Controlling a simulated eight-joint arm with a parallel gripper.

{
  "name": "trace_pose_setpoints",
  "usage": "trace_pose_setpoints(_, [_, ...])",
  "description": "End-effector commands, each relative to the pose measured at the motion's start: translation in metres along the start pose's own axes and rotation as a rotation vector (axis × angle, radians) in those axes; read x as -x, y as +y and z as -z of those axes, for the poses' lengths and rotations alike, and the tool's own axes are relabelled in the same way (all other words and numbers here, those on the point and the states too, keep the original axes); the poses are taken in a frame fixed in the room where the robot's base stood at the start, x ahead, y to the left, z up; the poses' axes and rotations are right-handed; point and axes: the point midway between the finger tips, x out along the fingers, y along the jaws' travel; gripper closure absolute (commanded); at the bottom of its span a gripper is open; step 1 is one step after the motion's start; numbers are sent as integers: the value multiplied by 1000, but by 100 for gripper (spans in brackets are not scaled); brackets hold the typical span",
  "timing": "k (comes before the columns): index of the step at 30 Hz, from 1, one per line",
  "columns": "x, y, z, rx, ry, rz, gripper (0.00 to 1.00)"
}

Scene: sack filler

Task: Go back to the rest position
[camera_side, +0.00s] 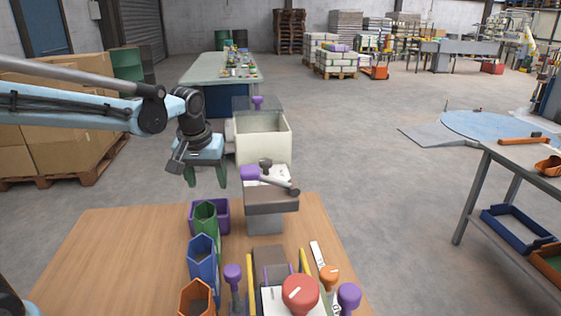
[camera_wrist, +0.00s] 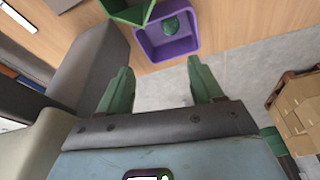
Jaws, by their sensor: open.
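My gripper (camera_side: 205,178) hangs at the end of the blue arm, to the left of the cream bin, with its green fingers pointing down. In the wrist view my gripper (camera_wrist: 160,78) is open, with nothing between its two green fingers. It is apart from the purple tray (camera_side: 223,215), which stands at the far edge of the wooden table. In the wrist view a green object lies inside the purple tray (camera_wrist: 153,50).
A cream bin (camera_side: 263,150) and a grey machine head (camera_side: 270,200) stand right of my gripper. Green (camera_side: 205,218), blue (camera_side: 202,262) and orange (camera_side: 195,298) holders line the wooden table (camera_side: 125,260). Cardboard boxes (camera_side: 75,140) stand at the left. The table's left part is clear.

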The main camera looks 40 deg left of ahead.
Motion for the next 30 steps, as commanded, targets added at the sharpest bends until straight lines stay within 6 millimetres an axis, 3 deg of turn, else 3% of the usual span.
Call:
trace_pose_setpoints(6, [-33, 0, 0, 1, 0, 0, 34])
trace_pose_setpoints(15, [-11, 0, 6, 0, 0, 0, 34])
trace_pose_setpoints(30, [-13, 0, 6, 0, 0, 0, 34])
